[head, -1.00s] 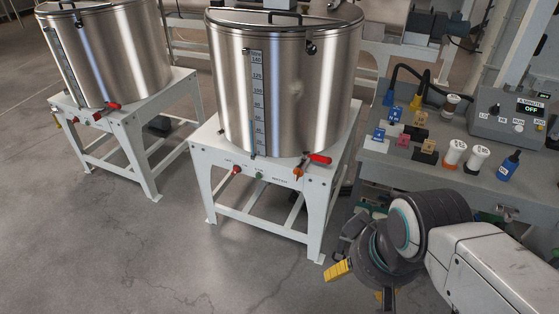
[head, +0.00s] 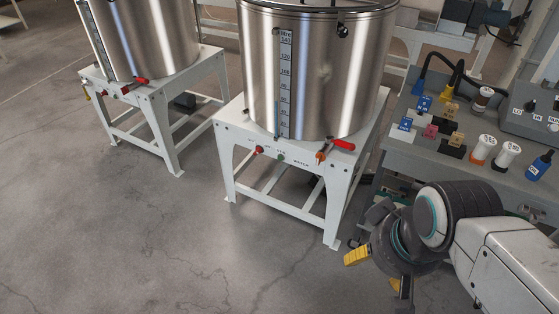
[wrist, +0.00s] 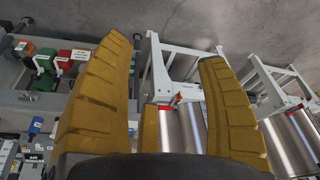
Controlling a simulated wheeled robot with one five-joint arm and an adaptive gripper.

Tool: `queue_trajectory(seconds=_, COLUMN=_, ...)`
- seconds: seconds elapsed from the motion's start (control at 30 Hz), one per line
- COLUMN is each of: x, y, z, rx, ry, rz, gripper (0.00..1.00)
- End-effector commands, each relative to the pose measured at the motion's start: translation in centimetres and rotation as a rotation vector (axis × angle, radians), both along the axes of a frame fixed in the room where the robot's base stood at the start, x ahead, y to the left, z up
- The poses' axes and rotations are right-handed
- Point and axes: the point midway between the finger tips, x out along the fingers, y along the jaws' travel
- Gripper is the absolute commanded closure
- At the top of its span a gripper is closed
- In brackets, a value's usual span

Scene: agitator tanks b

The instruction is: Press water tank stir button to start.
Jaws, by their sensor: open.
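The near steel tank (head: 315,75) stands on a white frame (head: 235,145) in the head view, with a label that seems to read WATER on its front rail. A red button (head: 259,150) and a green button (head: 281,157) sit on that rail, left of a red-handled valve (head: 342,145). My gripper (head: 376,270) is open and empty, to the right of and below the buttons in the picture, apart from the frame. The buttons cannot be made out there.
A second steel tank (head: 140,40) on a similar white frame stands to the left. A grey bench (head: 400,165) with bottles, small coloured blocks and a control box (head: 535,115) is at the right, close to my arm. The floor in front of the tanks is clear.

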Motion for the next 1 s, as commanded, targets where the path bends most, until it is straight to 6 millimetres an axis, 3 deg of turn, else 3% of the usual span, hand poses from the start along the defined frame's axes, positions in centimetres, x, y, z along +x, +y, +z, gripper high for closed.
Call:
queue_trajectory(seconds=0.07, x=0.00, y=0.00, z=0.00, rx=0.000, ry=0.000, rz=0.000, gripper=0.40)
queue_trajectory(seconds=0.73, x=0.00, y=0.00, z=0.00, rx=0.000, ry=0.000, rz=0.000, gripper=1.00)
queue_trajectory(seconds=1.0, x=0.00, y=0.00, z=0.00, rx=0.000, ry=0.000, rz=0.000, gripper=1.00)
